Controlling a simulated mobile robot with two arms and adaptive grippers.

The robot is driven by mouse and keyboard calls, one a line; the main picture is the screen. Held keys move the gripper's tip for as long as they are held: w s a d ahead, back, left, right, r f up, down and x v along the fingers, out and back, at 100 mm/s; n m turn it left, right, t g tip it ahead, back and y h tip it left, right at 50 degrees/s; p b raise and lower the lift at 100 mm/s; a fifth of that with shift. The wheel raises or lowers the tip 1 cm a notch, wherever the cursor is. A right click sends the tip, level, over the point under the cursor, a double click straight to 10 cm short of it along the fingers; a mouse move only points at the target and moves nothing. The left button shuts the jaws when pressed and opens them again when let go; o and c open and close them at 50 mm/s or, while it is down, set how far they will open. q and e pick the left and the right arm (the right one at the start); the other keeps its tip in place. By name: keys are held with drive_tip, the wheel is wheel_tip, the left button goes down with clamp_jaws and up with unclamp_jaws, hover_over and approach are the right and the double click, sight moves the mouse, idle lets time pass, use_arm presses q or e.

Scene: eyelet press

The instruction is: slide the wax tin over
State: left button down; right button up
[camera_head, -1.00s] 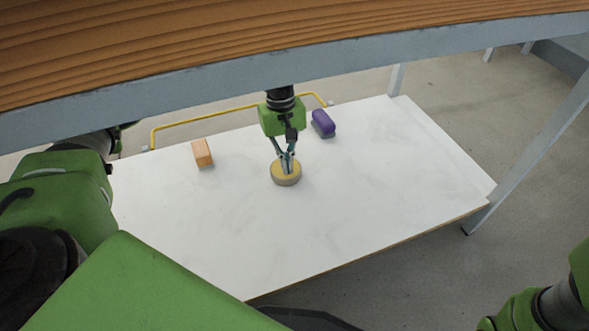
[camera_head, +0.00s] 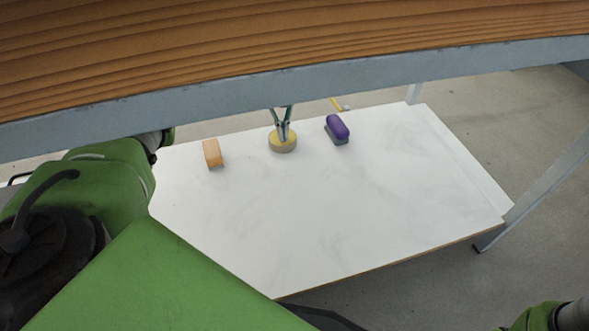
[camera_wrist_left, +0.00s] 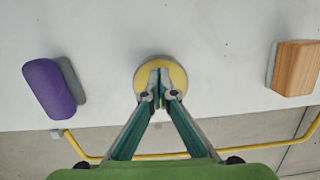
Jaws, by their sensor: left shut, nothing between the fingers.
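The wax tin (camera_head: 284,149) is a low round tin with a yellow top and a grey side. It sits flat on the white tabletop close to the far edge, between a wooden block and a purple object. My left gripper (camera_head: 283,136) is shut with its fingertips down at the tin's top; nothing is between the fingers. In the left wrist view the tin (camera_wrist_left: 173,73) lies under and just beyond the fingertips (camera_wrist_left: 160,84), which cover part of its top. I cannot tell whether they touch it. My right gripper is out of view.
An orange-brown wooden block (camera_head: 212,154) stands left of the tin, and a purple object with a grey base (camera_head: 337,129) to its right. A grey-edged wooden shelf (camera_head: 300,40) hangs over the far side and hides my left wrist. A yellow rail (camera_wrist_left: 150,156) runs beyond the far edge.

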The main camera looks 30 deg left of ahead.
use_arm(q)
drive_tip(key=shift+w+a+f, duration=0.2)
drive_tip(key=shift+w+a, duration=0.15)
drive_tip(key=shift+a, duration=0.15)
